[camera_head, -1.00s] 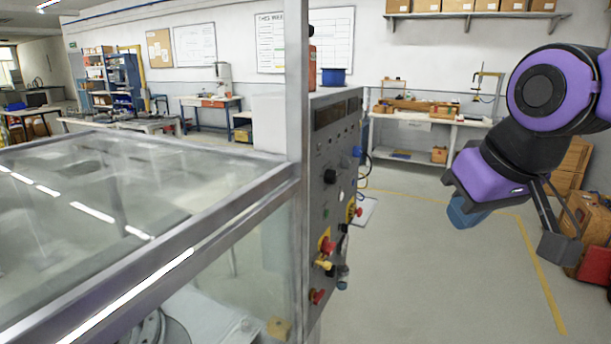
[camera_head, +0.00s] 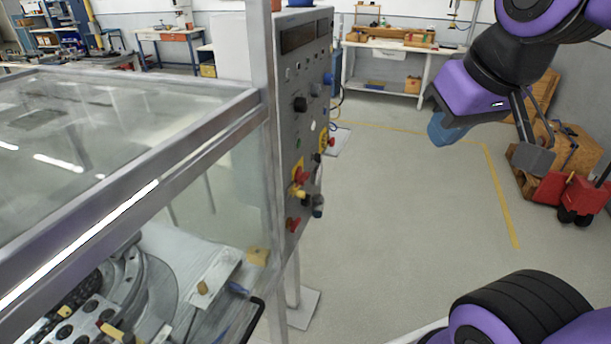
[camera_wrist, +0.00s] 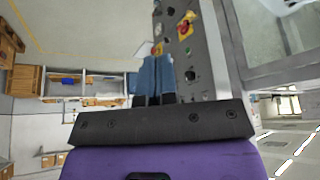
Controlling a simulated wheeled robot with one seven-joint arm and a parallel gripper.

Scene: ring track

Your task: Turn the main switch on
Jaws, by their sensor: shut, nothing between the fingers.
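A grey control panel (camera_head: 285,140) stands at the end of a glass-walled enclosure, seen at a steep angle. It carries a red knob on yellow (camera_head: 301,177), a second red-and-yellow control (camera_head: 323,140), a black knob (camera_head: 300,104) and a lower red button (camera_head: 293,224). Which one is the main switch I cannot tell. In the wrist view the panel (camera_wrist: 208,60) is sideways behind my fingers, with red-and-yellow controls (camera_wrist: 185,27) near the top. My gripper (camera_head: 446,130) is shut and empty, to the right of the panel and apart from it. Its blue fingertips (camera_wrist: 155,75) touch each other.
The glass enclosure (camera_head: 110,190) with a metal frame fills the left. Open floor (camera_head: 400,220) lies right of the panel, crossed by a yellow line. A workbench (camera_head: 395,55) stands at the back. Brown boxes (camera_head: 560,150) and a red object (camera_head: 570,190) stand at the right.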

